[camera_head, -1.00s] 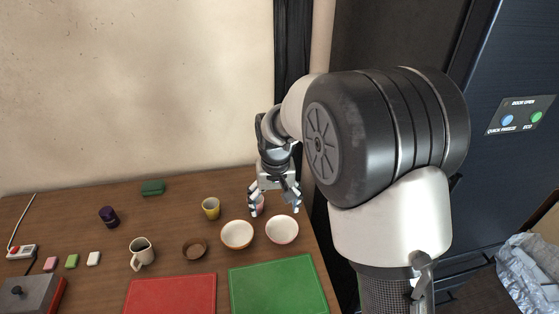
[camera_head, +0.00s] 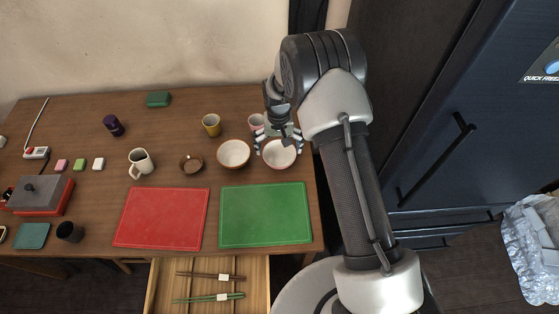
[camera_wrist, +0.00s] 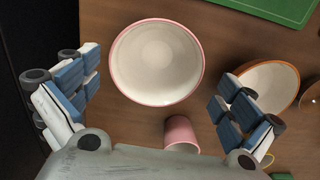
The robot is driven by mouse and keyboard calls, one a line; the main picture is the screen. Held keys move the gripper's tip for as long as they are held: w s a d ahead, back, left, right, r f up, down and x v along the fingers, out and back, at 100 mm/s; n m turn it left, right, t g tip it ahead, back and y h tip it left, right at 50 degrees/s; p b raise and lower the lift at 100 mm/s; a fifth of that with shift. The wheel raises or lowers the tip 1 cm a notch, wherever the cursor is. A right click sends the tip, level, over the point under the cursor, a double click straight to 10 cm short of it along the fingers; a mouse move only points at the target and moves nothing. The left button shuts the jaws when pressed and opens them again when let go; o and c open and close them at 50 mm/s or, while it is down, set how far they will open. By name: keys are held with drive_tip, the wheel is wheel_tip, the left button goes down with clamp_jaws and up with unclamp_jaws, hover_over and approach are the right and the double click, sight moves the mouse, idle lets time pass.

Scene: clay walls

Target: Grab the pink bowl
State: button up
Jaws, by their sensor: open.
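The pink bowl (camera_wrist: 157,62), white inside with a pink rim, stands upright on the wooden table. In the head view the pink bowl (camera_head: 280,155) is behind the green mat, at the right end of the row of dishes. My gripper (camera_head: 278,146) is over the bowl, fingers pointing down. In the wrist view my gripper (camera_wrist: 160,95) is open, with a finger on each side of the bowl and the bowl between and ahead of them. The fingers look apart from the bowl, and nothing is held.
A brown-rimmed bowl (camera_head: 233,154) stands close on the left; it shows behind one finger in the wrist view (camera_wrist: 268,82). A pink cup (camera_wrist: 181,134) stands close behind the pink bowl. The green mat (camera_head: 266,214) and red mat (camera_head: 161,218) lie in front.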

sight(279, 159)
drive_tip(key=f, duration=0.2)
drive_tip(key=f+b, duration=0.1)
drive_tip(key=f, duration=0.1)
drive_tip(key=f+b, duration=0.1)
drive_tip(key=f, duration=0.2)
drive_tip(key=shift+w+d, duration=0.15)
drive_tip(key=shift+w, duration=0.2)
drive_tip(key=shift+r, duration=0.15)
drive_tip(key=shift+c, duration=0.4)
drive_tip(key=c, duration=0.8)
